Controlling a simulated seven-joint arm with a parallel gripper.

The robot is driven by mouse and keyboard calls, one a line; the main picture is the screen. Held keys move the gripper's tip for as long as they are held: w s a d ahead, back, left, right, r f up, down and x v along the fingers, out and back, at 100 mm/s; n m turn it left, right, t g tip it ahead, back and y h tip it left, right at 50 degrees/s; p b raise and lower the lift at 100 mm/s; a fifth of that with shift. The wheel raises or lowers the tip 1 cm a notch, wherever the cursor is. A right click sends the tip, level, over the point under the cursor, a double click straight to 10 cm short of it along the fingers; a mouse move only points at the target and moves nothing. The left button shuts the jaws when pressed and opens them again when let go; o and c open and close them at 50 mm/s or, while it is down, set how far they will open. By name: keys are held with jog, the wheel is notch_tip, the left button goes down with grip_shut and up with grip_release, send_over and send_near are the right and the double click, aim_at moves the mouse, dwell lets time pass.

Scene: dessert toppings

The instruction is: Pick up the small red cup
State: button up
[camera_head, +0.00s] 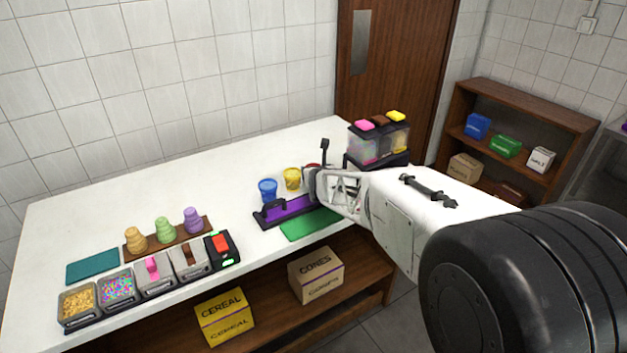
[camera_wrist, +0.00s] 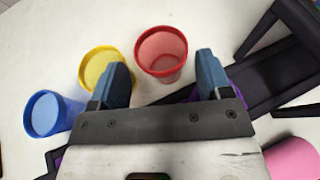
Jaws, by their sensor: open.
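The small red cup (camera_wrist: 162,52) stands on the white table in the wrist view, between and just beyond the two blue-grey fingertips of my gripper (camera_wrist: 163,75). My gripper is open and holds nothing. In the head view only a sliver of the red cup's rim (camera_head: 312,165) shows behind my gripper (camera_head: 318,185). The yellow cup (camera_wrist: 98,68) is left of the red cup, partly behind the left finger. It also shows in the head view (camera_head: 292,179). The blue cup (camera_wrist: 45,113) is further left, and in the head view it stands beside the yellow one (camera_head: 268,190).
A purple tray with a black handle (camera_head: 290,207) and a green mat (camera_head: 310,224) lie below the cups. A topping dispenser (camera_head: 378,143) stands close on the right. Cones on a wooden rack (camera_head: 168,238) and topping bins (camera_head: 118,288) are far left. The table's back left is clear.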

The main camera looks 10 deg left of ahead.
aim_at(313, 164)
jog(key=shift+x, duration=2.35)
jog(key=shift+c, duration=0.3)
jog(key=c, duration=0.6)
jog(key=shift+r, duration=0.1)
jog(key=shift+r, duration=0.8)
jog(key=shift+s+d+r, duration=0.15)
jog(key=shift+s+r, duration=0.2)
jog(key=shift+r, duration=0.5)
jog(key=shift+s+d+r, duration=0.25)
jog(key=shift+s+d, duration=0.8)
jog(key=shift+s, duration=1.25)
jog(key=shift+s+d+r, duration=0.2)
jog(key=shift+s+d, duration=0.9)
jog(key=shift+s, duration=1.2)
jog(key=shift+s+d+r, duration=0.25)
jog(key=shift+s+d, duration=0.8)
jog(key=shift+s, duration=1.2)
